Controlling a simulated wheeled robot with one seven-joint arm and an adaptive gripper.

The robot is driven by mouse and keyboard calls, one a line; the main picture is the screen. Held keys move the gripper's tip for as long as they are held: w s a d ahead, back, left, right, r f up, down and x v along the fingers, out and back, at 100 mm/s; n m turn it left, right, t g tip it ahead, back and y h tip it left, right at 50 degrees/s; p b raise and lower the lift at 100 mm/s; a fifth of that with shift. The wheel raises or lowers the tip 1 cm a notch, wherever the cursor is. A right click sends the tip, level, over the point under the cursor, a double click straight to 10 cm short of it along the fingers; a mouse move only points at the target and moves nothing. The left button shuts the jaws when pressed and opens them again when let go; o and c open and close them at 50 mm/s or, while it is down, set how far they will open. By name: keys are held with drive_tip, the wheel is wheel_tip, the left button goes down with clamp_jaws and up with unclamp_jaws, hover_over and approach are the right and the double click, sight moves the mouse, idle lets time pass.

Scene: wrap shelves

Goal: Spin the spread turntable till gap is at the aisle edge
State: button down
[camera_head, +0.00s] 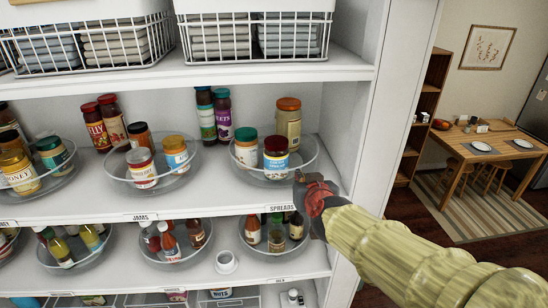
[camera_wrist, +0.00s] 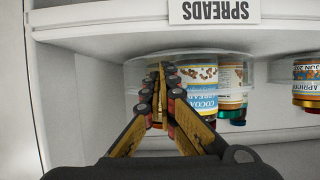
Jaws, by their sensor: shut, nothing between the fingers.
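The spreads turntable (camera_head: 256,166) is a clear round tray on the middle shelf, above the "SPREADS" label (camera_head: 283,207). A green-lidded jar (camera_head: 246,148) stands on its left and a red-lidded jar with a blue label (camera_head: 276,160) at its front middle. Bare tray shows at the front left and right. My gripper (camera_head: 300,180) is at the shelf's front edge, by the tray's front right. In the wrist view, which is upside down, my shut, empty gripper (camera_wrist: 161,72) overlaps the tray rim (camera_wrist: 140,75) beside the cocoa jar (camera_wrist: 198,100); contact is unclear.
A tall orange-lidded jar (camera_head: 288,122) stands at the back, on or behind the tray. Another turntable (camera_head: 115,172) with jars is to the left. Wire baskets (camera_head: 255,40) sit above, and more turntables (camera_head: 290,245) below. The white side panel (camera_head: 370,110) bounds the right.

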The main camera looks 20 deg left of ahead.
sight(276, 179)
drive_tip(key=shift+s+a+r+p, duration=0.15)
drive_tip(key=shift+s+a+p, duration=0.5)
drive_tip(key=shift+p, duration=0.2)
drive_tip(key=shift+a, duration=0.1)
drive_tip(key=shift+s, duration=0.1)
drive_tip(key=shift+s+a, duration=0.8)
drive_tip(key=shift+a, duration=0.1)
drive_tip(key=shift+s+a, duration=0.25)
drive_tip(key=shift+a, duration=0.25)
drive_tip(key=shift+s+a, duration=0.2)
drive_tip(key=shift+a, duration=0.35)
